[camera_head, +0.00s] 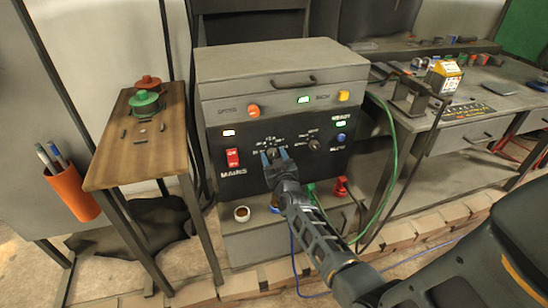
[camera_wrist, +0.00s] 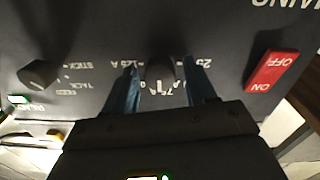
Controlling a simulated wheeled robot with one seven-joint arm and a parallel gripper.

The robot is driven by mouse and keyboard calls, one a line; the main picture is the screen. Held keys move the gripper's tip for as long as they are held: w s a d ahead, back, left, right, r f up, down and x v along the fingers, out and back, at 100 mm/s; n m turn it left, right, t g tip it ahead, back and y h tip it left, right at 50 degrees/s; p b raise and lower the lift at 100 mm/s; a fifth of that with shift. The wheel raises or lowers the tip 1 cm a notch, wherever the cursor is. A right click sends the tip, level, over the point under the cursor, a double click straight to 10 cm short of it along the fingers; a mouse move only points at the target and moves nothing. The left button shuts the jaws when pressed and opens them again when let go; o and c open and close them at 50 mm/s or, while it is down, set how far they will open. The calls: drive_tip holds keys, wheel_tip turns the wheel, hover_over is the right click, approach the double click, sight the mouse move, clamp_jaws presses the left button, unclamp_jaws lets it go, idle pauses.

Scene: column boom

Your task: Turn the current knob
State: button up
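The current knob (camera_wrist: 161,70) is a dark round knob on the black front panel of the grey welding machine (camera_head: 285,60). White numbers such as 25, 75 and 125 A surround it, upside down in the wrist view. My gripper (camera_wrist: 161,75) is open, with one blue finger on each side of the knob. A narrow gap shows between the knob and each finger, so I see no clear grip. In the head view my gripper (camera_head: 274,156) reaches the panel and mostly hides the knob.
A second dark knob (camera_head: 314,144) sits right of my gripper, and a red mains switch (camera_head: 233,157) sits left. Below are a red connector (camera_head: 341,187) and a green cable (camera_head: 394,150). A wooden side table (camera_head: 110,172) stands left, a workbench (camera_head: 480,119) right.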

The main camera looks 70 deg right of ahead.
drive_tip(key=c, duration=0.9)
drive_tip(key=shift+m, duration=0.3)
drive_tip(key=m+b, duration=0.1)
drive_tip(key=m, duration=0.3)
drive_tip(key=shift+m+b, duration=0.45)
drive_tip(key=shift+m, duration=1.55)
drive_tip(key=o, duration=1)
drive_tip(key=shift+o, duration=0.2)
